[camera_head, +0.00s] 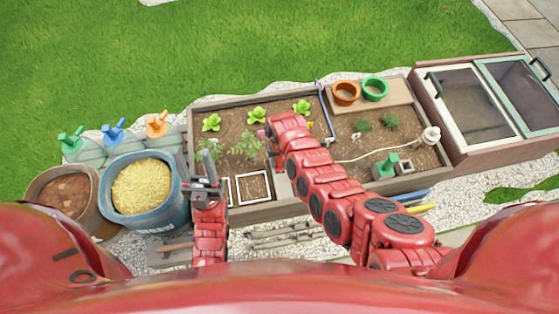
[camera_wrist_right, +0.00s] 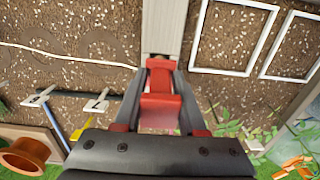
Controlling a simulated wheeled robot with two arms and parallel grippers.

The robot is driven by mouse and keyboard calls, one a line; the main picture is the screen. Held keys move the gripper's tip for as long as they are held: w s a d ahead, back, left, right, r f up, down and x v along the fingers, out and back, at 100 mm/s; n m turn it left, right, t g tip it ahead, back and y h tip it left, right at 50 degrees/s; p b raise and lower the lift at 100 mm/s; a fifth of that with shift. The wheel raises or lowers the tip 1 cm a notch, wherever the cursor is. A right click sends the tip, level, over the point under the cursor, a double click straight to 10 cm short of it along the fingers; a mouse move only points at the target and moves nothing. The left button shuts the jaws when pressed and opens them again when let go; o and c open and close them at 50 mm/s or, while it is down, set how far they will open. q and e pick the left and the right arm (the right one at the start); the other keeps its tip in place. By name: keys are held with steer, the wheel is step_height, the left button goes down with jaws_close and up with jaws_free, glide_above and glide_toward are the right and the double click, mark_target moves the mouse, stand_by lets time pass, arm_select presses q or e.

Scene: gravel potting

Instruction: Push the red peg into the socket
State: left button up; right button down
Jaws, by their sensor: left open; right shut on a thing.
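A red peg (camera_wrist_right: 160,88) is between the fingers of my right gripper (camera_wrist_right: 160,70) in the right wrist view. Its far end is at the near end of a pale wooden divider (camera_wrist_right: 164,22). The socket cannot be made out; whether the peg touches or enters anything there cannot be told. In the head view my right gripper (camera_head: 272,148) is over the middle of the planter, mostly hidden by its own arm, and the peg is hidden. My left gripper (camera_head: 205,168) is open and empty at the planter's left front edge.
White square frames (camera_head: 254,187) lie on the soil left of the divider. Seedlings (camera_head: 244,145) grow behind them. A blue tub (camera_head: 145,215) and a brown pot stand at left. Orange (camera_head: 346,92) and green pots sit on a board at the back right.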

steer(key=shift+f+b, duration=1.25)
steer(key=shift+f, duration=0.35)
steer(key=shift+c, duration=2)
jaws_free()
steer(key=shift+r, duration=0.15)
step_height(320, 180, up, 17)
steer(key=p, duration=0.5)
steer(key=shift+p, duration=0.4)
steer(key=shift+w, duration=0.1)
